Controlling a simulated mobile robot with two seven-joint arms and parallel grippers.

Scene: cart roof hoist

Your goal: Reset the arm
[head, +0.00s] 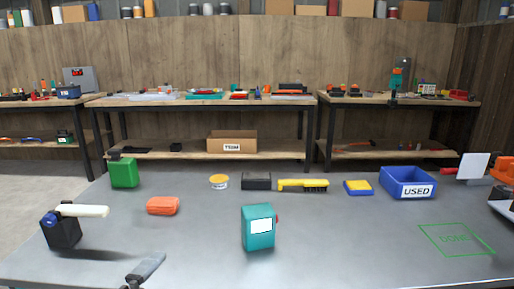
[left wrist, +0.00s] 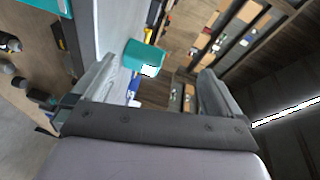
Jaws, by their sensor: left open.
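My left gripper (head: 146,271) shows at the bottom edge of the head view, left of centre, low at the near side of the grey table (head: 330,236). Only its end is in the picture. In the left wrist view its two fingers stand wide apart (left wrist: 157,70), with nothing held between them. A teal canister (head: 258,228) with a white label stands upright on the table, to the right of the gripper and apart from it. The canister also shows beyond the fingers in the left wrist view (left wrist: 144,56). My right gripper is not in view.
A black holder (head: 64,232) with a white roller stands at the left. A green can (head: 124,173), orange item (head: 163,206), yellow brush (head: 302,185) and blue USED bin (head: 407,183) are farther back. The green DONE outline (head: 456,239) at right is empty.

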